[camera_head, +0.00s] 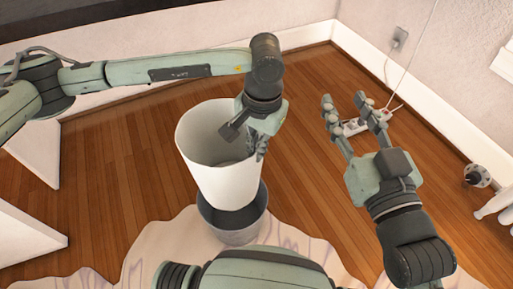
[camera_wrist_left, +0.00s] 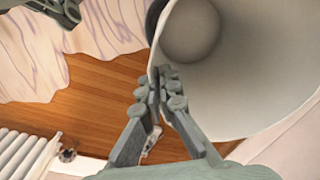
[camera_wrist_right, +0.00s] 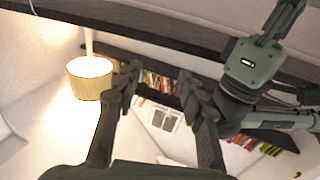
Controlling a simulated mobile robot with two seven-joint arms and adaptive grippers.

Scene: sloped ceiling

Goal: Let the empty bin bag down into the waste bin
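The white bin bag (camera_head: 222,178) hangs open-mouthed and upright above the grey waste bin (camera_head: 243,235). Its lower end overlaps the bin's mouth in the head view; whether it is inside the rim I cannot tell. My left gripper (camera_head: 260,150) is at the bag's right rim. In the left wrist view its fingers (camera_wrist_left: 164,95) are closed on the edge of the bag (camera_wrist_left: 260,75), and the bag's round bottom shows inside. My right gripper (camera_head: 345,118) is open and empty, to the right of the bag, fingers raised. Its spread fingers show in the right wrist view (camera_wrist_right: 158,95).
The bin stands on a pale patterned rug (camera_head: 160,255) on a wooden floor. A power strip (camera_head: 352,127) with a cable lies behind my right gripper. A white radiator (camera_head: 497,205) is at the right edge. White panels (camera_head: 28,225) stand at the left.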

